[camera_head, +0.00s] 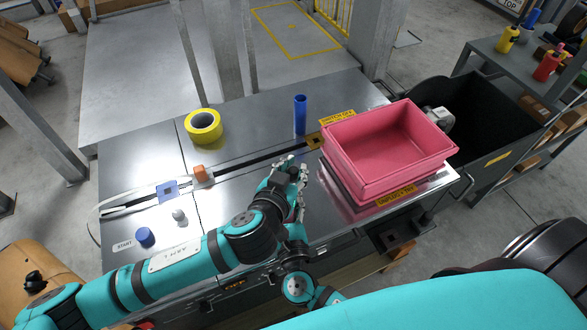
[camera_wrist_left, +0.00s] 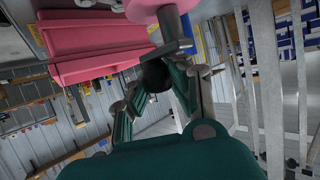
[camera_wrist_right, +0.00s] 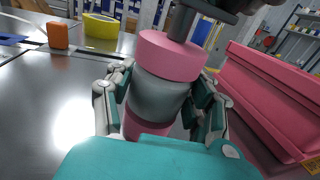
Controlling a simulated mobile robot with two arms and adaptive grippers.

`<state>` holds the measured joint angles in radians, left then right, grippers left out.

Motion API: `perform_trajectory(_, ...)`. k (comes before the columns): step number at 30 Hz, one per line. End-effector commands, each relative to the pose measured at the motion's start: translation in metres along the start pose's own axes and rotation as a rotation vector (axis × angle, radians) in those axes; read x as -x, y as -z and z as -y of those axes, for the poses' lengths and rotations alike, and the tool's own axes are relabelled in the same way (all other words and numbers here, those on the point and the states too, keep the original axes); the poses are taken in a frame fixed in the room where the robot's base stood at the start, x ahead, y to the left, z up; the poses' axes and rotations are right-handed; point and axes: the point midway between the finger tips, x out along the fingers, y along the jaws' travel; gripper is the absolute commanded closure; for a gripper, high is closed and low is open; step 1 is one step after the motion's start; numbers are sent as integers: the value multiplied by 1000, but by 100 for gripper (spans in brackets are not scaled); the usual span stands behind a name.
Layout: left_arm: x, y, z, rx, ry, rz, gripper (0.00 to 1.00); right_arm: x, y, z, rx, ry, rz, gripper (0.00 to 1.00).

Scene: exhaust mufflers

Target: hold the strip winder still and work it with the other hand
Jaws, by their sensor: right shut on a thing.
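The strip winder shows in the right wrist view as a grey body (camera_wrist_right: 160,97) with a pink collar (camera_wrist_right: 171,56) and a metal shaft on top. My right gripper (camera_wrist_right: 160,98) is shut around the grey body, a finger on each side. In the left wrist view the winder's pink top (camera_wrist_left: 160,8), shaft and a black ball knob (camera_wrist_left: 155,74) show. My left gripper (camera_wrist_left: 163,90) is open, with the knob between and just beyond its fingertips; contact is unclear.
A pink bin (camera_head: 362,183) stands close on the right. A metal table (camera_head: 240,130) carries yellow tape (camera_head: 203,126), a blue tube (camera_head: 300,115), an orange block (camera_head: 200,173) along a strip track, and a blue knob (camera_head: 144,237).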

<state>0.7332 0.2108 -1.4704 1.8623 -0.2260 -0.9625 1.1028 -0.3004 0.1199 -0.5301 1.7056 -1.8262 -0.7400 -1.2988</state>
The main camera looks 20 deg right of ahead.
Motion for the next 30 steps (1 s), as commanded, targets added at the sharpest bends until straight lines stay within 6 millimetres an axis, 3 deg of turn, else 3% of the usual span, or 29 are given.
perform_trajectory(14, 0, -6, 2, -17, -37, 15, 100, -1, 0, 2, -3, 5, 1, 83)
perform_trajectory(30, 9, -10, -3, -187, -425, 13, 100, -1, -1, 2, -2, 6, 3, 83)
